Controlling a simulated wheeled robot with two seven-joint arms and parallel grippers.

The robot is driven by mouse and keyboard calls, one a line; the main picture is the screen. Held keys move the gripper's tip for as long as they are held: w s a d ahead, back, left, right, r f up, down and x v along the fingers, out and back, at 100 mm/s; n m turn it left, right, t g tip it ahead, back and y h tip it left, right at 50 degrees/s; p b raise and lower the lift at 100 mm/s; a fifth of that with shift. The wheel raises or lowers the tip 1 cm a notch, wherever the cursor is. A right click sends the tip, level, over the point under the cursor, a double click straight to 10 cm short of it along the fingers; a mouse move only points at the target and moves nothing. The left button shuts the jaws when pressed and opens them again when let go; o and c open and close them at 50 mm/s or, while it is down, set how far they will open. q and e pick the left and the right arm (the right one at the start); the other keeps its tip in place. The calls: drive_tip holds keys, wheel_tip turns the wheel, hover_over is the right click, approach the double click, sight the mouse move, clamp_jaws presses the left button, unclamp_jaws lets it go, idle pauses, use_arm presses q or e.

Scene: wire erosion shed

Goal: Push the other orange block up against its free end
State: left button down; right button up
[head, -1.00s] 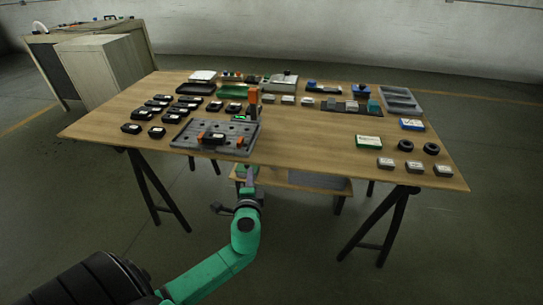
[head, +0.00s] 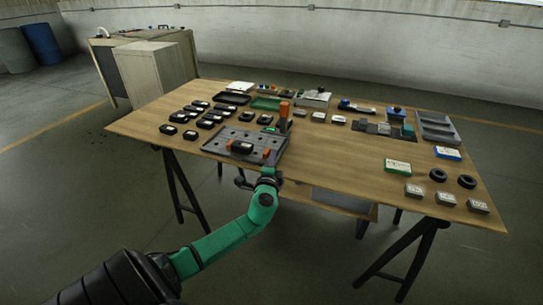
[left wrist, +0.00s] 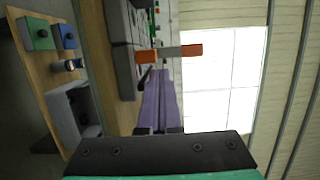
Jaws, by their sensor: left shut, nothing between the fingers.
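A black block with a white label (head: 242,147) lies on a grey plate with holes (head: 215,146) at the table's front edge. In the left wrist view the fingers (left wrist: 157,78) are shut and empty. My right gripper is out of view.
An orange-topped post (head: 284,109) rises at the plate's back right; it also seems to show in the left wrist view (left wrist: 192,50). Several black pieces (head: 192,134) lie left of the plate. A green box (head: 397,166) is to the right, with bare wood between.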

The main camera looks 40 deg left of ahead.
sight(261, 160)
use_arm(q)
drive_tip(key=shift+a, duration=0.15)
drive_tip(key=shift+s+a+f+b, duration=0.1)
drive_tip(key=shift+a+f+b, duration=0.1)
drive_tip(key=shift+b, duration=0.1)
drive_tip(key=a+b, duration=0.1)
drive_tip(key=s+a+b, duration=0.1)
drive_tip(key=a, duration=0.1)
drive_tip(key=shift+s+a, duration=0.1)
drive_tip(key=shift+a+r, duration=0.1)
drive_tip(key=shift+r, duration=0.05)
